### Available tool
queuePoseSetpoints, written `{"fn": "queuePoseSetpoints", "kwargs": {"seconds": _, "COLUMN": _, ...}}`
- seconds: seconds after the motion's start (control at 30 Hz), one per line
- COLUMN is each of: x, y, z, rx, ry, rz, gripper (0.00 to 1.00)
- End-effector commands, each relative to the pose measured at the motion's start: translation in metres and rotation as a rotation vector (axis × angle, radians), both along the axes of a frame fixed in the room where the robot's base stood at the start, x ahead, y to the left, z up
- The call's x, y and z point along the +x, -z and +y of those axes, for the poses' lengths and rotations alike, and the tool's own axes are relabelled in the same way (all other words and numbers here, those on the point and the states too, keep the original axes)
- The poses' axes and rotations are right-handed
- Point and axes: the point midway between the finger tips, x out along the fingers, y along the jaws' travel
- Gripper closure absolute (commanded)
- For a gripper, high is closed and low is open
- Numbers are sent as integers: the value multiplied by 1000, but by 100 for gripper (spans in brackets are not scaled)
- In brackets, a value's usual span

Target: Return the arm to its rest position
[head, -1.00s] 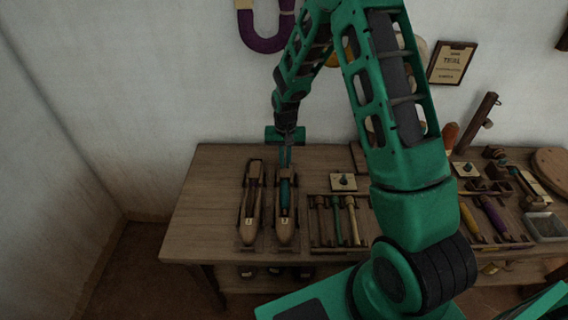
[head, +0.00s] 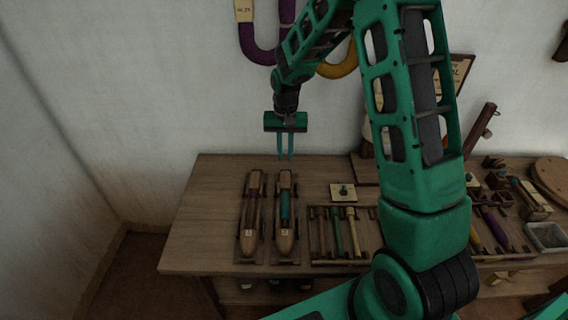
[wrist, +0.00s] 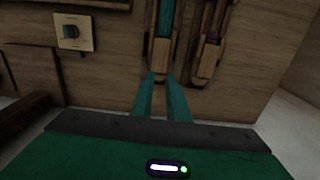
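My green arm reaches out over the workbench (head: 215,215) from the right. My gripper (head: 286,158) hangs fingers-down above the back edge of the bench, clear of the shuttles. Its two teal fingers are apart with nothing between them, which the wrist view (wrist: 162,78) also shows. Below it, a wooden shuttle with a teal pirn (head: 285,232) lies on the bench. A second wooden shuttle with a dark purple pirn (head: 251,232) lies just left of it.
A rack (head: 313,240) with several pirns lies right of the shuttles, a pale square plate with a knob (head: 343,192) behind it. A grey tray (head: 547,237) is at far right. Purple and yellow yarn hanks (head: 262,52) hang on the wall. The bench's left end is bare.

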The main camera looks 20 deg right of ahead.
Motion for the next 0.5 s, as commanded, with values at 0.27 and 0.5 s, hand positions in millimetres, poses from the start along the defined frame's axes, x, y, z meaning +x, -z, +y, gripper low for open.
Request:
{"fn": "queuePoseSetpoints", "kwargs": {"seconds": 0.27, "x": 0, "y": -13, "z": 0, "rx": 0, "ry": 0, "rz": 0, "gripper": 86}}
{"fn": "queuePoseSetpoints", "kwargs": {"seconds": 0.5, "x": 0, "y": -12, "z": 0, "rx": 0, "ry": 0, "rz": 1, "gripper": 86}}
